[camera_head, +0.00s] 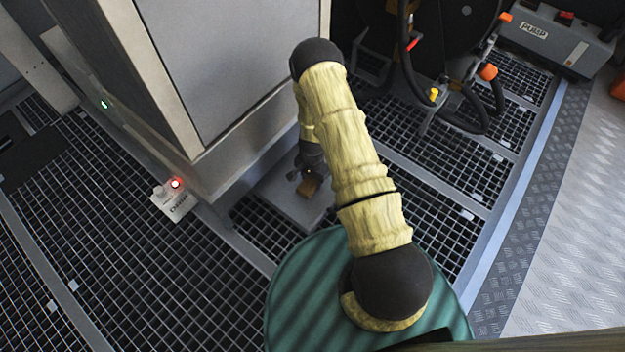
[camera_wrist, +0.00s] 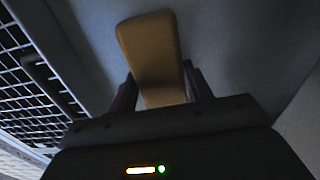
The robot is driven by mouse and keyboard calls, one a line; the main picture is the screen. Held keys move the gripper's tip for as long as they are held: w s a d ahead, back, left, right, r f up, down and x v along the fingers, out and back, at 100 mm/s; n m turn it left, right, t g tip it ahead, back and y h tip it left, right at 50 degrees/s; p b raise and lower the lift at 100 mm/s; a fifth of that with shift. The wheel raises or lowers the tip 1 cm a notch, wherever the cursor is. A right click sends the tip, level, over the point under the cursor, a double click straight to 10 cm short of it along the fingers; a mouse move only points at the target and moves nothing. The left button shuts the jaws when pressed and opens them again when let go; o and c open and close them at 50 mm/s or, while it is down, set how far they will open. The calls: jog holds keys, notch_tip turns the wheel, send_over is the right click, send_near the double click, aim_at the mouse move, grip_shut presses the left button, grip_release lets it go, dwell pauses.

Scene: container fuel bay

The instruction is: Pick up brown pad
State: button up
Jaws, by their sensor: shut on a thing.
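The brown pad (camera_wrist: 150,48) is a small block with rounded edges, between the two fingers of my gripper (camera_wrist: 158,92) in the wrist view. The fingers are shut on its near end, and its far end sticks out beyond them. In the head view the pad (camera_head: 309,187) shows small and brown at my gripper (camera_head: 304,177), over a grey plate (camera_head: 290,207) beside the big cabinet. My arm hides part of that spot. I cannot tell whether the pad touches the plate.
The tall grey cabinet (camera_head: 215,60) stands close on the left of my gripper. A small white box (camera_head: 174,199) with a red light sits at its foot. Hoses and a reel (camera_head: 455,40) are at the back, with a pump unit (camera_head: 557,38) at the upper right. Open grating (camera_head: 110,250) covers the floor.

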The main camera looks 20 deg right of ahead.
aim_at(312, 179)
notch_tip(312, 179, up, 10)
jog(key=p, duration=0.6)
jog(key=shift+r, duration=0.1)
dwell(0.3)
